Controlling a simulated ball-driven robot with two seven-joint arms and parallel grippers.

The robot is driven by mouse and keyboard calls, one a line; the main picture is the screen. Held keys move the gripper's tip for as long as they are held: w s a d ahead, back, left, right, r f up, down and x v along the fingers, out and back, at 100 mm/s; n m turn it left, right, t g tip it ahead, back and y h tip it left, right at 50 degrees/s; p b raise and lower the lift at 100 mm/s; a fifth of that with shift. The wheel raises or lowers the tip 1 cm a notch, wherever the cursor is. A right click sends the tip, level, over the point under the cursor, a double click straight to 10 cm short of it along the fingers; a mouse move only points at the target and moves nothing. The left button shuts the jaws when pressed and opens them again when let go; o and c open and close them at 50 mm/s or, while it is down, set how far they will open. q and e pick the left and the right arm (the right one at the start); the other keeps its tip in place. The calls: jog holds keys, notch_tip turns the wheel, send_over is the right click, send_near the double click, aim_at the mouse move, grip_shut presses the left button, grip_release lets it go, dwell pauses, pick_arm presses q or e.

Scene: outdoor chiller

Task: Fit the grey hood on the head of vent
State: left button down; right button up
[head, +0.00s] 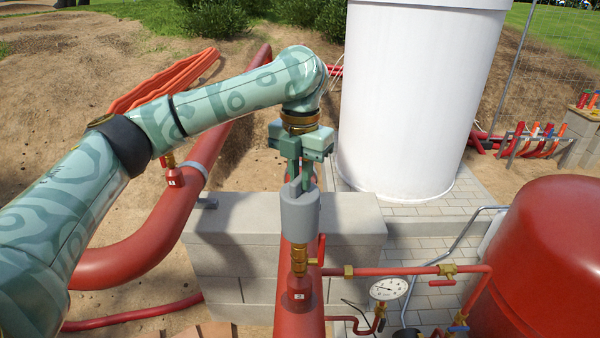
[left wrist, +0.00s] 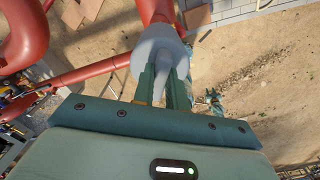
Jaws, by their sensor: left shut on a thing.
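My left gripper (head: 300,180) is shut on the grey hood (head: 300,216), holding it by its narrow top. The hood hangs upright, its wide end down. In the left wrist view the hood (left wrist: 157,45) is between my fingers (left wrist: 165,85), in front of a red pipe. In the head view a vent (head: 299,262) with a brass stem and red base shows directly below the hood's lower rim. The vent's top is hidden by the hood, so I cannot tell whether the hood touches it or hangs above. My right gripper is not in view.
A second red-based brass fitting (head: 173,176) is on the pipe to the left. A block wall (head: 225,255) stands behind the vent. A gauge (head: 388,289), thin red pipes and a red tank (head: 545,255) crowd the right. A white tank (head: 415,100) stands behind.

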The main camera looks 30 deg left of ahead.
aim_at(300, 194)
pick_arm(q)
jog(key=shift+a, duration=0.1)
dwell(0.7)
jog(key=shift+f, duration=2.4)
jog(key=shift+f, duration=0.1)
jog(key=shift+f, duration=2)
jog(key=c, duration=0.9)
grip_release()
